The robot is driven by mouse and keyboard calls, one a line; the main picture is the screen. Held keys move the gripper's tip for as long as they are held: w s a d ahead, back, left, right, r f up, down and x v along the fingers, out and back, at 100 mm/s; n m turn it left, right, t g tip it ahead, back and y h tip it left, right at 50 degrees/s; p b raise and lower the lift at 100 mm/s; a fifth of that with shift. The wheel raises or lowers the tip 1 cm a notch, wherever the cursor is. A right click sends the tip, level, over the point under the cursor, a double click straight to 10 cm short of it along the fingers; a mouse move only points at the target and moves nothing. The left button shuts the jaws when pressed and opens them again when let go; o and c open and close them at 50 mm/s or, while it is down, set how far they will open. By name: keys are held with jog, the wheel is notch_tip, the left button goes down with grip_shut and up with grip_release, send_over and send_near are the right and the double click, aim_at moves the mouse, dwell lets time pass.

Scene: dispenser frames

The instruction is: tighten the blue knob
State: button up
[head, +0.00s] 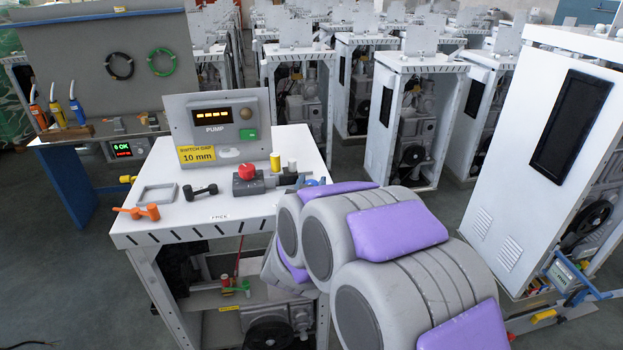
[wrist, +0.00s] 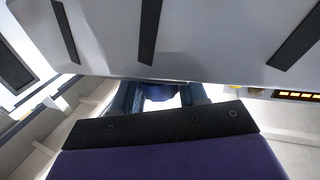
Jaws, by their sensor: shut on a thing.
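The blue knob (wrist: 160,92) shows in the wrist view between the two dark fingers of my gripper (wrist: 162,98), just beyond the black-edged purple pad of my arm. The fingers are shut on it, one on each side. Only a small part of the knob shows. In the head view a bit of blue (head: 313,182) shows at the right edge of the white pump cabinet top (head: 240,207), beside my arm. I cannot tell whether that is the knob. My grey and purple arm hides my gripper in the head view.
On the cabinet top are a red button (head: 246,172), a black dumbbell-shaped handle (head: 200,191), an orange handle (head: 137,212), a grey square frame (head: 156,194) and yellow posts. The PUMP panel (head: 218,128) stands behind. A tall white cabinet (head: 545,140) stands at the right.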

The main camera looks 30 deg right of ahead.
jog(key=shift+w+a+r+h+p, duration=0.1)
jog(key=shift+r+h+p, duration=0.15)
jog(key=shift+p, duration=0.2)
jog(key=m+g+h+p, duration=0.2)
jog(key=g+p, duration=0.1)
jog(key=p, duration=0.3)
jog(key=shift+m+h, duration=0.35)
jog(key=shift+m, duration=0.05)
jog(key=m+g+h+p, duration=0.1)
jog(key=g+p, duration=0.1)
jog(key=shift+f+m+p, duration=0.15)
jog(key=shift+m+p, duration=0.15)
jog(key=shift+p, duration=0.05)
jog(key=shift+f+g+h, duration=0.1)
jog(key=shift+g+h, duration=0.2)
jog(key=shift+h, duration=0.1)
jog(key=o, duration=0.9)
jog(key=shift+o, duration=0.2)
jog(key=p+v, duration=0.1)
jog(key=v, duration=1.6)
jog(key=shift+a, duration=0.2)
